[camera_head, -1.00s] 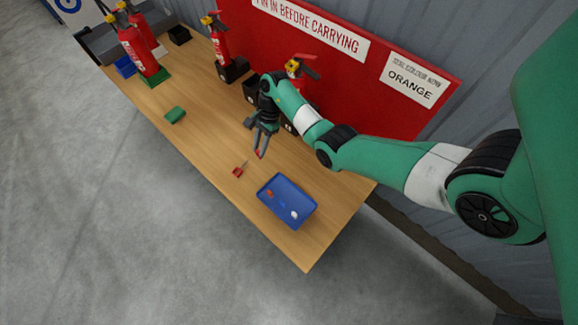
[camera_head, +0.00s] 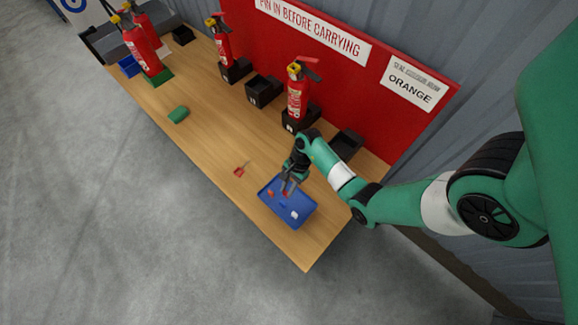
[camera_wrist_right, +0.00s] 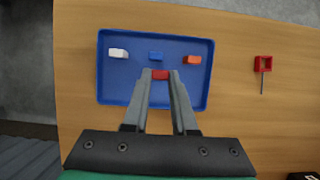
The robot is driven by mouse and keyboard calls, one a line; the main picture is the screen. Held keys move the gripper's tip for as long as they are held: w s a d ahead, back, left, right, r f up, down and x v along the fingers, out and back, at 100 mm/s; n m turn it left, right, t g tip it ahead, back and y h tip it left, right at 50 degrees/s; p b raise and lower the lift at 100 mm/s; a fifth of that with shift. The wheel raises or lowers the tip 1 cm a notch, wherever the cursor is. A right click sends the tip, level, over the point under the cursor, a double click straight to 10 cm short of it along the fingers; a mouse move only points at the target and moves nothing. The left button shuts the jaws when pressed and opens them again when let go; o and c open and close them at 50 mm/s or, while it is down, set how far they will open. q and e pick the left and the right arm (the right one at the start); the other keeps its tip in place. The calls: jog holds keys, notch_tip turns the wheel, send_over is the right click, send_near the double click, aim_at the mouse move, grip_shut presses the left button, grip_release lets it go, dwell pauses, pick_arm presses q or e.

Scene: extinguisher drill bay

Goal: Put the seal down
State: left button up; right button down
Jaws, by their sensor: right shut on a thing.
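My right gripper (camera_head: 287,189) is shut on a small red seal (camera_wrist_right: 160,75), which shows between its fingertips in the right wrist view. The gripper points down over the blue tray (camera_wrist_right: 120,86), which also shows near the table's right end in the head view (camera_head: 279,209). Inside the tray lie a white seal (camera_wrist_right: 118,53), a blue seal (camera_wrist_right: 155,56) and an orange seal (camera_wrist_right: 194,60), apart from each other in a row. The red seal is in front of the blue one in the wrist view; its height above the tray floor is hard to tell. My left gripper is out of view.
A red pull pin (camera_head: 240,170) lies on the wooden table beside the tray. A red extinguisher (camera_head: 298,96) stands in a black holder behind my right arm. An empty black holder (camera_head: 263,88) and a green object (camera_head: 178,115) are farther left. The table's middle is mostly clear.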

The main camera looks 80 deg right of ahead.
jog(key=f, duration=0.1)
jog(key=f+b, duration=0.1)
jog(key=f, duration=0.2)
jog(key=shift+s+a+b, duration=0.25)
jog(key=shift+s+b, duration=0.05)
jog(key=shift+s, duration=0.1)
jog(key=shift+f, duration=0.1)
jog(key=c, duration=0.7)
grip_release()
